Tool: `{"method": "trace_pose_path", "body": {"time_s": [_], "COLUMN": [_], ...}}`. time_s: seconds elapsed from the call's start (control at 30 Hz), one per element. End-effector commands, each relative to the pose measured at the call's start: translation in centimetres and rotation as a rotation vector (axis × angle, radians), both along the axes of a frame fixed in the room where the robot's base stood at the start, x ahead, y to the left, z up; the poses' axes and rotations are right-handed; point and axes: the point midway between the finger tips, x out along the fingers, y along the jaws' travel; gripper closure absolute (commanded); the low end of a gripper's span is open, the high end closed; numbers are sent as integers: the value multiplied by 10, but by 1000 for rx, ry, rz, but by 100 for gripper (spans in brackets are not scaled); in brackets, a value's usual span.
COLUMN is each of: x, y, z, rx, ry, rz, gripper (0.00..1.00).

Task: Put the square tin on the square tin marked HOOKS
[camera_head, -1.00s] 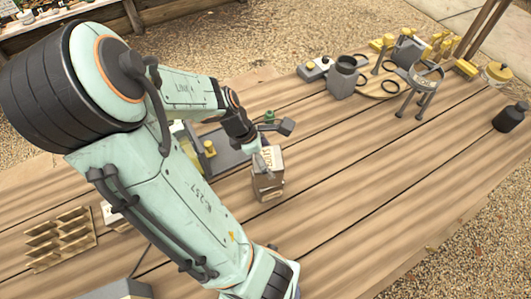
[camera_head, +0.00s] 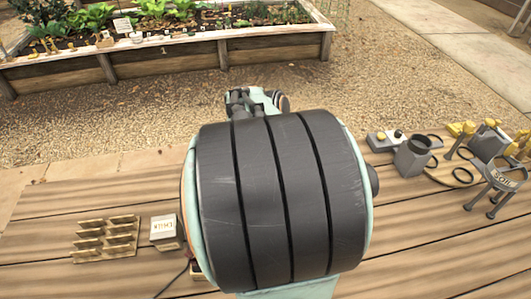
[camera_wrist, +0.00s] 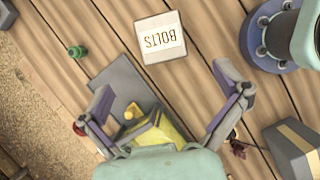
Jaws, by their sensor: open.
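I see no lid that clearly reads HOOKS. My arm hides the middle of the table and the BOLTS tin in the head view.
A grey tool with yellow parts (camera_wrist: 128,108) lies beneath my gripper, a small green object (camera_wrist: 78,52) beside it. A grey box with a tan stripe (camera_wrist: 292,148) is at lower right. A wooden rack (camera_head: 105,238), grey mug (camera_head: 412,157) and stand (camera_head: 497,185) are on the table.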

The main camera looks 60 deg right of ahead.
Motion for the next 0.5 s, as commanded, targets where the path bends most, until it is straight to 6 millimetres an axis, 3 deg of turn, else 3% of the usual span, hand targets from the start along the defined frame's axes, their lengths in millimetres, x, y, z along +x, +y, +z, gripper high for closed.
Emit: {"method": "trace_pose_path", "body": {"time_s": [0.17,0.37,0.47,0.5], "x": [6,11,30,41], "y": [3,9,34,51], "z": [14,12,4,1], "rx": [1,10,44,64], "ry": [-3,-25,-105,-153], "rz": [-1,-5,-27,-43], "gripper": [3,3,3,3]}}
